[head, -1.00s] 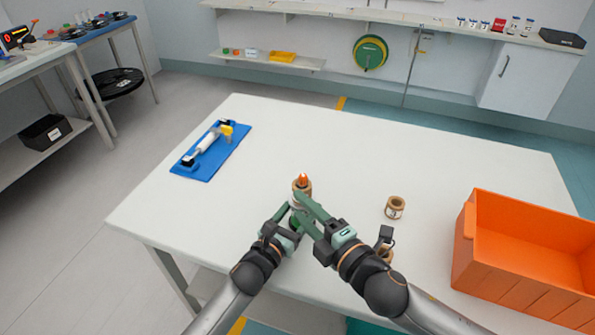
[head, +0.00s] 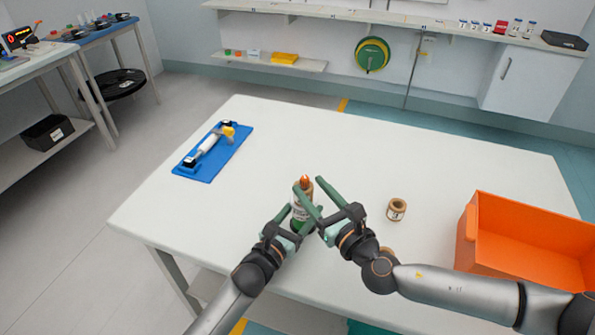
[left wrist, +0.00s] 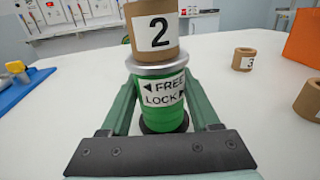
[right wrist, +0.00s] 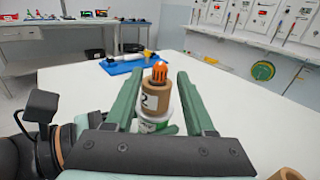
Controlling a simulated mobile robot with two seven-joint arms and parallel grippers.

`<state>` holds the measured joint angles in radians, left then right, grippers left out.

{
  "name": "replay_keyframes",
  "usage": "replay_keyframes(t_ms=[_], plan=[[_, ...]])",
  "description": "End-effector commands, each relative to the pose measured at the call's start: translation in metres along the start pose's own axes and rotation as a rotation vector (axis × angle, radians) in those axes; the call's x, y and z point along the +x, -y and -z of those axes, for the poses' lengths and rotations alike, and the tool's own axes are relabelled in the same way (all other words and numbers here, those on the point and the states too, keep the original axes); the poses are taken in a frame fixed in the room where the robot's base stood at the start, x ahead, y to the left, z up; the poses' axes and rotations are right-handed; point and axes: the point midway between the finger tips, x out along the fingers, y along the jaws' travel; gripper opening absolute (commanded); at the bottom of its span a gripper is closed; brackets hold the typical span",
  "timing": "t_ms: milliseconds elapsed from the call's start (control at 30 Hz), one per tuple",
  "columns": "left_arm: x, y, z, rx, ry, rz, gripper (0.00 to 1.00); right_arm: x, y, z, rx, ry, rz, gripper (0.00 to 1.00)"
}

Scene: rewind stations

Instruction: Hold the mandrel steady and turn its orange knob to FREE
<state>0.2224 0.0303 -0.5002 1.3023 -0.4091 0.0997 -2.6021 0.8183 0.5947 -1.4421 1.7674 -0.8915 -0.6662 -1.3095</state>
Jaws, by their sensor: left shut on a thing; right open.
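The mandrel (left wrist: 165,118) stands upright on the white table, with a green body marked FREE and LOCK with arrows. A cardboard core labelled 2 (left wrist: 154,32) sits around its upper part, above a silver collar. The orange knob (right wrist: 159,72) tops it and also shows in the head view (head: 306,182). My left gripper (left wrist: 163,100) is shut on the green body, one finger on each side. My right gripper (right wrist: 157,88) is open, its fingers on either side of the core and knob with visible gaps. The knob's pointing direction cannot be told.
A core labelled 3 (head: 396,209) stands right of the mandrel. Another core (head: 387,253) is partly hidden by my right arm. An orange bin (head: 464,240) is at the right. A blue stand with a white roller (head: 233,148) lies at the far left. The table's middle back is clear.

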Motion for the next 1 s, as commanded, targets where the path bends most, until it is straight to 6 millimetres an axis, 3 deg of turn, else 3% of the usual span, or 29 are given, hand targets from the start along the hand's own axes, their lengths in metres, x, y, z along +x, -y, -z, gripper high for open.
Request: replay_keyframes(t_ms=[100,333,800,1000], plan=[[0.001,0.0,-0.002,0.0,0.004,0.001,0.0,0.024,-0.001,-0.002,-0.001,0.003,-0.001,0.54],[0.001,0.0,-0.002,0.0,0.004,0.001,0.0,0.054,-0.001,-0.001,0.001,0.001,-0.002,0.54],[0.001,0.0,-0.002,0.0,0.004,0.001,0.0,0.065,-0.001,-0.001,0.003,0.001,-0.002,0.54],[0.001,0.0,-0.002,0.0,0.004,0.001,0.0,0.065,0.0,0.0,0.003,0.001,-0.001,0.33]])
